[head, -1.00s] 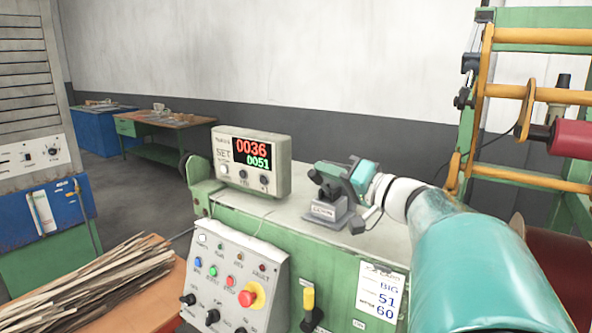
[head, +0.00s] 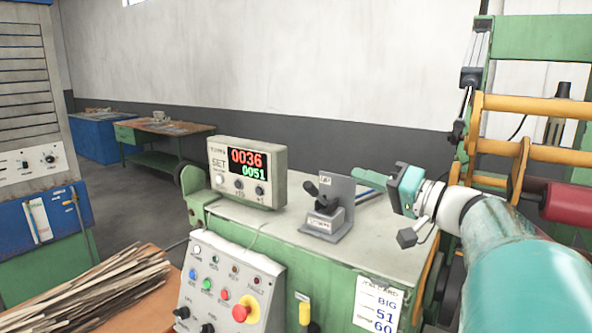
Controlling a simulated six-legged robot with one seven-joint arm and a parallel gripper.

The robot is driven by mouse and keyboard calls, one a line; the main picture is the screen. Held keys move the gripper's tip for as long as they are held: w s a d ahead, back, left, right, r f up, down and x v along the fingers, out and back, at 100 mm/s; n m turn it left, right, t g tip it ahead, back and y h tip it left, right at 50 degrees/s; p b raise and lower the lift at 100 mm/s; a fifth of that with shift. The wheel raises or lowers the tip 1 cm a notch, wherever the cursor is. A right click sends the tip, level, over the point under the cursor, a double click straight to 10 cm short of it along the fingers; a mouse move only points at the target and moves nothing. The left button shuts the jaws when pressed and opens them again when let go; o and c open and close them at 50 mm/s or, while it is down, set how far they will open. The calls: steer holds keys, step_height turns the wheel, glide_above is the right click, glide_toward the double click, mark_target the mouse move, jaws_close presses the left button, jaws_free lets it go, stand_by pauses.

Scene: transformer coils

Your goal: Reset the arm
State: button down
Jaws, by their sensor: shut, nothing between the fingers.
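My arm reaches in from the right edge of the head view. My gripper (head: 398,188), a teal and grey end piece, is at the right side of the green machine's pale top (head: 285,237). It is shut and empty.
A counter box (head: 247,172) reading 0036 and 0051 stands on the machine. A control panel (head: 228,292) with buttons is on the front. A green and orange frame (head: 525,103) with a red roller (head: 570,202) stands close right. Wood strips (head: 85,290) lie lower left.

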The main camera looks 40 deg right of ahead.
steer(key=shift+s+d+f, duration=0.1)
steer(key=shift+s+d, duration=0.05)
steer(key=shift+s, duration=0.35)
steer(key=w+a+f+n+g+y, duration=0.1)
steer(key=w+a+f+g, duration=0.1)
steer(key=a+f+g, duration=0.5)
steer(key=w+a+f+n+g+y, duration=0.15)
steer(key=a+f, duration=0.35)
steer(key=a, duration=0.7)
steer(key=s+a+f+n+g+h, duration=0.4)
steer(key=s+a+f+h, duration=0.3)
steer(key=a+f, duration=0.4)
steer(key=shift+s+a+f, duration=0.2)
steer(key=shift+s+f, duration=0.35)
steer(key=shift+f, duration=0.3)
